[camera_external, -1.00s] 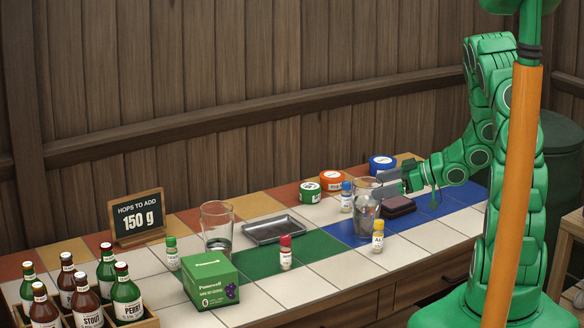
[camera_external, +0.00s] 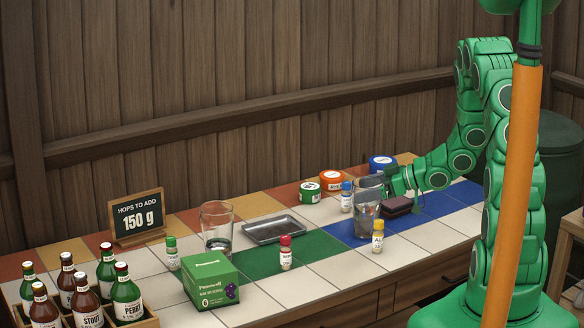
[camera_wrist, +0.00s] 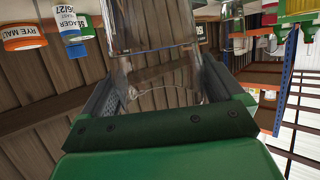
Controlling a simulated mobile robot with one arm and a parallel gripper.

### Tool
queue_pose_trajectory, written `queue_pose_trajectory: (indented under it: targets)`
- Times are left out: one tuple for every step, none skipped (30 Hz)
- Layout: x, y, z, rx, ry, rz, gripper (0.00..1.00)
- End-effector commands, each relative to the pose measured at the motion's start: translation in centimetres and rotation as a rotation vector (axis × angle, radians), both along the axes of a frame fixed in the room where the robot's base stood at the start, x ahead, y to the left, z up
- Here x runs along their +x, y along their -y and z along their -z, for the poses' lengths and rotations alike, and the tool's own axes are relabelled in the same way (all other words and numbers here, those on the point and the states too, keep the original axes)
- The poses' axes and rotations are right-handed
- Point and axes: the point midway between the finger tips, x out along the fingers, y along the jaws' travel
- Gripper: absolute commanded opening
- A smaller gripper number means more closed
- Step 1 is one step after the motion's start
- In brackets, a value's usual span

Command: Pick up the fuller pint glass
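A clear pint glass (camera_external: 365,222) stands upright on the blue tiles and holds clear liquid to a higher level than the other glass. A second pint glass (camera_external: 216,222), at the left beside the green tiles, has only a little liquid at its bottom. My gripper (camera_external: 370,185) is at the upper part of the right glass, reaching in from the right. In the wrist view, the fingers of my gripper (camera_wrist: 161,62) stand wide apart, one on each side of the glass (camera_wrist: 150,30). I see no clear sign of them pressing on it.
Round tins (camera_external: 331,181) stand behind. A metal tray (camera_external: 275,229), red-capped vial (camera_external: 285,255), green box (camera_external: 211,281) and bottle crate (camera_external: 148,321) lie left.

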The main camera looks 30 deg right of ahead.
Motion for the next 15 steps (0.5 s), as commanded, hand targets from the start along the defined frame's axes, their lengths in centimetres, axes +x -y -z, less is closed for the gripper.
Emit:
queue_pose_trajectory:
  targets:
    - [0.0,0.02,0.01,0.0,0.0,0.0,0.68]
    - [0.0,0.02,0.01,0.0,0.0,0.0,0.63]
    - [0.0,0.02,0.01,0.0,0.0,0.0,0.57]
    - [0.0,0.02,0.01,0.0,0.0,0.0,0.53]
    - [0.0,0.01,0.0,0.0,0.0,0.0,0.48]
    - [-0.01,0.02,0.0,0.0,0.0,0.0,0.42]
    - [-0.01,0.02,0.0,0.0,0.0,0.0,0.37]
    - [-0.01,0.02,0.0,0.0,0.0,0.0,0.33]
    - [-0.01,0.02,0.0,0.0,0.0,0.0,0.26]
    - [-0.01,0.02,0.0,0.0,0.0,0.0,0.22]
    - [-0.01,0.02,0.0,0.0,0.0,0.0,0.17]
    - [-0.01,0.02,0.0,0.0,0.0,0.0,0.11]
    - [0.01,0.03,-0.02,0.0,0.0,0.001,0.09]
    - [0.01,0.03,-0.02,0.0,0.0,0.001,0.09]
    - [0.01,0.03,-0.02,0.0,0.0,0.001,0.09]
